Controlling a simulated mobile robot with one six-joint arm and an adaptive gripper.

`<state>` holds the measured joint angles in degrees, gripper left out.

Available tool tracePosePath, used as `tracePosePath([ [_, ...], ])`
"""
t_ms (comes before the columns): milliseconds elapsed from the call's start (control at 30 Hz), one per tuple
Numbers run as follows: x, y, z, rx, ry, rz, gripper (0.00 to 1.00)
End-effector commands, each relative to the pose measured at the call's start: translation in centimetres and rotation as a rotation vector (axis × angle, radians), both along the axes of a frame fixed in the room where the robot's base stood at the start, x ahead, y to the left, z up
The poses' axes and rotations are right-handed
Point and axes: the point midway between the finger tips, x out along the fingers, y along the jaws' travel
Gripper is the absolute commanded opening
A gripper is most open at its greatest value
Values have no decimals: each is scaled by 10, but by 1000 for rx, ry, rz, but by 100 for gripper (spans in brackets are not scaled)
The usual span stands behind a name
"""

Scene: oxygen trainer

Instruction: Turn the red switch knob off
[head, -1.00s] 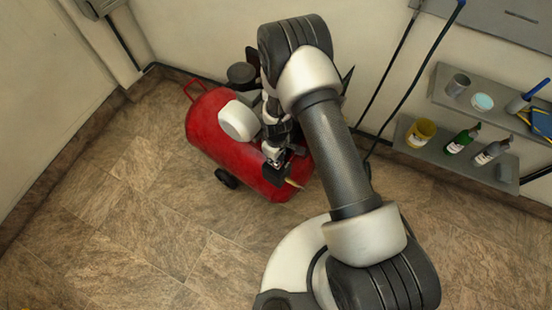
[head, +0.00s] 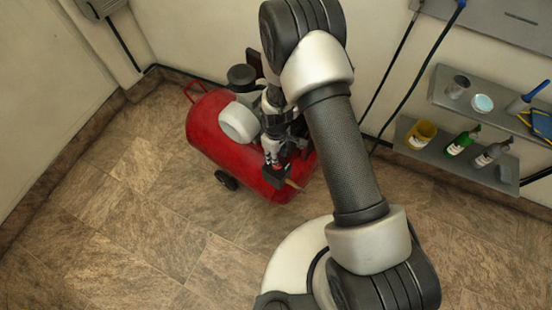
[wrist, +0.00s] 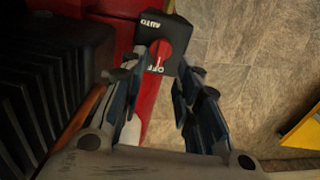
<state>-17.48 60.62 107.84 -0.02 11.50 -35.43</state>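The red switch knob (wrist: 160,54) is on the face of a black switch box (wrist: 177,38), with AUTO printed above it and OFF below. A white mark on the knob appears to point down toward OFF. My gripper (wrist: 161,72) is open, with its two fingers apart on either side of the box's lower part. The knob shows between and just beyond the fingertips; I cannot tell whether they touch it. In the head view the black switch box (head: 277,180) is at the compressor's front end, below my gripper, and the knob cannot be made out.
The red compressor tank (head: 212,135) stands on the tiled floor near the wall. A dark ribbed part (wrist: 45,85) is close on the left in the wrist view. Shelves (head: 455,165) with bottles and cans are at right. Floor at left is clear.

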Motion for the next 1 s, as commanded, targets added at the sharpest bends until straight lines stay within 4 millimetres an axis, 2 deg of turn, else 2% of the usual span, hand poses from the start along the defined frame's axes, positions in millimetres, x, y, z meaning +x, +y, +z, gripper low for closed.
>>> tracePosePath([
  [33, 1, 0, 13, 1, -5, 0, 30],
  [200, 1, 0, 44, 1, -3, 0, 30],
  [400, 0, 0, 63, 0, -1, 0, 30],
  [1000, 0, 0, 65, 0, 0, 0, 30],
])
